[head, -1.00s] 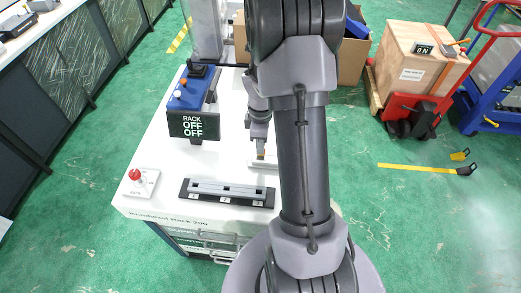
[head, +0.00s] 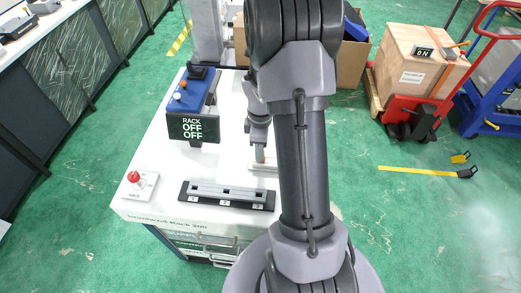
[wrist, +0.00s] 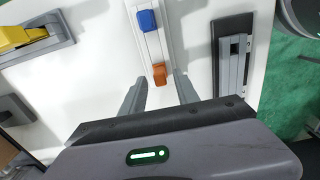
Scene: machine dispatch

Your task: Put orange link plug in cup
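The orange link plug (wrist: 160,74) sits at the lower end of a white rail (wrist: 153,45) in the wrist view. A blue plug (wrist: 147,20) sits further up the same rail. My gripper (wrist: 160,84) is open, with one finger on each side of the rail just below the orange plug. Nothing is between the fingers that I can see gripped. In the head view my gripper (head: 260,155) is low over the white rack top, partly hidden by my arm. I cannot make out a cup in either view.
A dark slotted rail (head: 228,195) lies near the rack's front edge. A red knob (head: 133,177) is at the front left. A blue box (head: 192,90) with an OFF display (head: 193,128) stands behind. A yellow handle (wrist: 22,36) shows left in the wrist view.

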